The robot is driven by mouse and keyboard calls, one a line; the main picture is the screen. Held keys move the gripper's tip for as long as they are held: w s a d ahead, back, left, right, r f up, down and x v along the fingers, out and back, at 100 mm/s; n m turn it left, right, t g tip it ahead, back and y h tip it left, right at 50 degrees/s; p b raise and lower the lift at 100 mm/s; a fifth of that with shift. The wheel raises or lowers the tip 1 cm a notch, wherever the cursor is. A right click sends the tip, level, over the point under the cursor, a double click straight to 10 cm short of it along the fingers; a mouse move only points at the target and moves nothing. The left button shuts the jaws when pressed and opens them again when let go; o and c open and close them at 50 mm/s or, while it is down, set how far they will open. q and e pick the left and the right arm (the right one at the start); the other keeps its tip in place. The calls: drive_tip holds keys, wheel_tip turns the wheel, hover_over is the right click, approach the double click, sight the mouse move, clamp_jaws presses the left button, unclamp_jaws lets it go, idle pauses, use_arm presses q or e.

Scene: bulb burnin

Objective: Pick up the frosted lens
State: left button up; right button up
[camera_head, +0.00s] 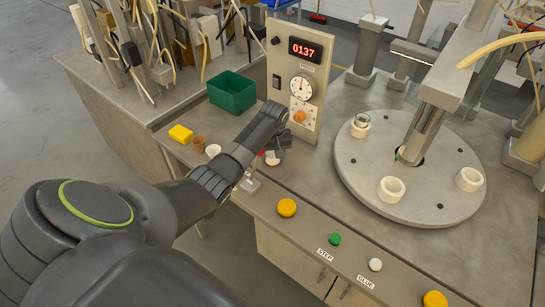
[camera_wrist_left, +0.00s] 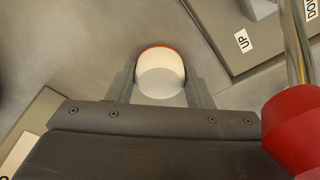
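The frosted lens (camera_wrist_left: 161,75) is a rounded white piece with a thin orange rim along its far edge. In the left wrist view it fills the gap between the two fingers of my left gripper (camera_wrist_left: 163,88), which press in from both sides. In the head view the left gripper (camera_head: 276,151) is above the front of the bench, below the control panel. A small white part of the lens (camera_head: 272,159) shows there; the fingers cover the rest. My right gripper is not in view.
A red-tipped lever on a small stand (camera_head: 250,184) is close beside the left gripper. The control panel (camera_head: 298,70) reads 0137. A round turntable (camera_head: 350,171) with white sockets is at the right. A green bin (camera_head: 232,92), yellow block (camera_head: 181,133) and small cups are at the left.

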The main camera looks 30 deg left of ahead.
use_arm(q)
drive_tip(key=shift+c, duration=1.4)
